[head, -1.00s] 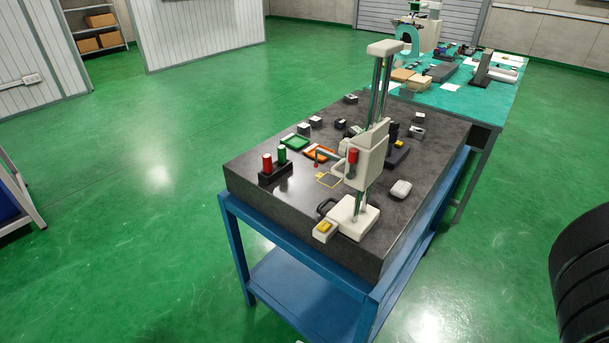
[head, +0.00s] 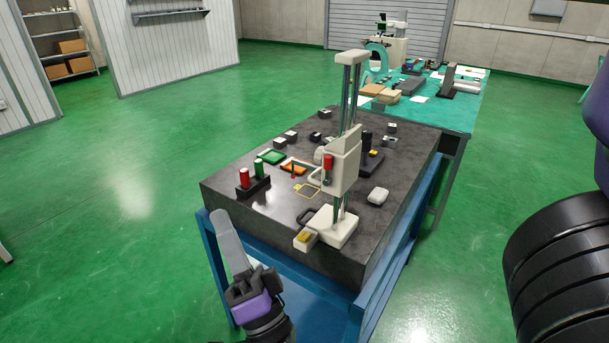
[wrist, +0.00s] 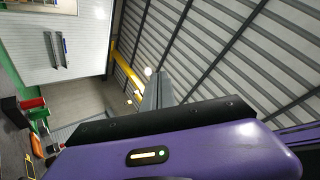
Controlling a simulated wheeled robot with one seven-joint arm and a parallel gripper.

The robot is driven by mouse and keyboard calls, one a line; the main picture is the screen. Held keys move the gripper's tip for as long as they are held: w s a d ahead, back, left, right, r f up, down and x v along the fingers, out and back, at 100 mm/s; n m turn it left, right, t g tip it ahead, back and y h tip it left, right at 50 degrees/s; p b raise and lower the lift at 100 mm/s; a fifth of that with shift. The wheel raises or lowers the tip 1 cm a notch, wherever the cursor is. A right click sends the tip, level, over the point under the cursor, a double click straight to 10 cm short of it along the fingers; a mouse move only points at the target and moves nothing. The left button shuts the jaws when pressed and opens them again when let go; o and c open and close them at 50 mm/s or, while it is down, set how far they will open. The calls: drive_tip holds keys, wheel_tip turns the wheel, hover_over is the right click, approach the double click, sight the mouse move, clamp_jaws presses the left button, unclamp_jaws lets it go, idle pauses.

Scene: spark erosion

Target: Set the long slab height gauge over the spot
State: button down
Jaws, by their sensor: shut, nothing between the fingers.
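A tall white height gauge (head: 340,165) with twin columns stands upright on the dark granite slab, near its front edge. Its white base (head: 331,226) has a black loop handle beside it and a small box with a yellow top at the front. A yellow square outline (head: 307,190) is marked on the slab, left of and behind the base; the base stands apart from it. My gripper (head: 226,232) is shut and empty, pointing up in front of the slab's left front edge, left of the gauge. In the wrist view its grey fingers (wrist: 154,92) point toward the ceiling.
The granite slab (head: 225,185) rests on a blue stand (head: 216,250). It carries red and green cylinders in a black holder (head: 253,187), a green tray (head: 270,156), an orange tray (head: 294,167), a white rounded block (head: 378,195) and several small blocks. A teal bench (head: 440,112) stands behind.

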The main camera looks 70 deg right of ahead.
drive_tip(key=w+d+m+g+h+b, duration=0.1)
drive_tip(key=d+m+g+h, duration=0.45)
drive_tip(key=m+g, duration=0.7)
drive_tip(key=w+d+m+g+h, duration=0.1)
drive_tip(key=d+m+g+h, duration=0.2)
drive_tip(key=d+m+g, duration=0.9)
wheel_tip(320, 180, down, 8)
drive_tip(key=a+m+g+y, duration=0.1)
drive_tip(key=m+g+y, duration=0.1)
drive_tip(key=m+y, duration=0.4)
drive_tip(key=m, duration=0.5)
drive_tip(key=shift+s+f, duration=0.15)
drive_tip(key=shift+s, duration=0.1)
drive_tip(key=shift+d+m+y, duration=0.1)
drive_tip(key=shift+m+y, duration=0.15)
drive_tip(key=p, duration=0.5)
approach(312, 166)
drive_tip(key=x, duration=0.6)
drive_tip(key=shift+s+d, duration=0.15)
drive_tip(key=shift+d, duration=0.2)
